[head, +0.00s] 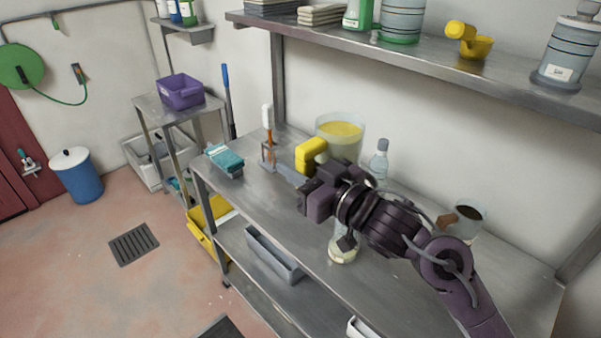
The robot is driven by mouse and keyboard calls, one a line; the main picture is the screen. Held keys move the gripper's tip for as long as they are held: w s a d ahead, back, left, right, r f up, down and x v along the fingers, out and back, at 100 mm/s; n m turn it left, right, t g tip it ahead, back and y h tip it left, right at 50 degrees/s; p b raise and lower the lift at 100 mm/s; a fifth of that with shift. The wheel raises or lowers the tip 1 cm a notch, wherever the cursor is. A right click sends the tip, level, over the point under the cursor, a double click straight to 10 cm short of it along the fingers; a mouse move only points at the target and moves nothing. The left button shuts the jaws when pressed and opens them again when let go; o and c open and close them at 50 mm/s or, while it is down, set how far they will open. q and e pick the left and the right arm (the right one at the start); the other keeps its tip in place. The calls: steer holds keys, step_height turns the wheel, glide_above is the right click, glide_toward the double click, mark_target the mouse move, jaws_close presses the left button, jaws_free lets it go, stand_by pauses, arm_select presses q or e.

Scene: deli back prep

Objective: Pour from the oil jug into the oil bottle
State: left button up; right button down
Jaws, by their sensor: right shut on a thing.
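The oil jug (352,148) is a clear container with yellow oil and a thick yellow handle (310,153) on its left. It looks upright, at the back of the steel table, partly hidden by my right arm. My right gripper (312,176) is shut at the handle; the fingertips are largely hidden. A clear bottle (343,252) with a little pale yellow liquid at its bottom stands in front, below my right wrist. It looks like the oil bottle; its upper part is hidden by my arm. My left gripper is not in view.
A clear bottle with a grey cap (380,160) stands behind my arm. A teal-topped box (224,160) and an orange-and-white tool in a stand (268,135) are at the table's left. A cup of dark contents (467,215) is at right. A loaded shelf (420,66) overhangs the back.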

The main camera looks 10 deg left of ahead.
steer(key=shift+s+a+f+m+b, duration=0.1)
steer(key=shift+s+f+m+b, duration=0.25)
steer(key=shift+f+b, duration=0.15)
steer(key=shift+s+a+f+m+b, duration=0.1)
steer(key=shift+s+f+m+b, duration=0.2)
steer(key=shift+f+b, duration=0.2)
steer(key=shift+w, duration=0.2)
steer(key=shift+s, duration=0.1)
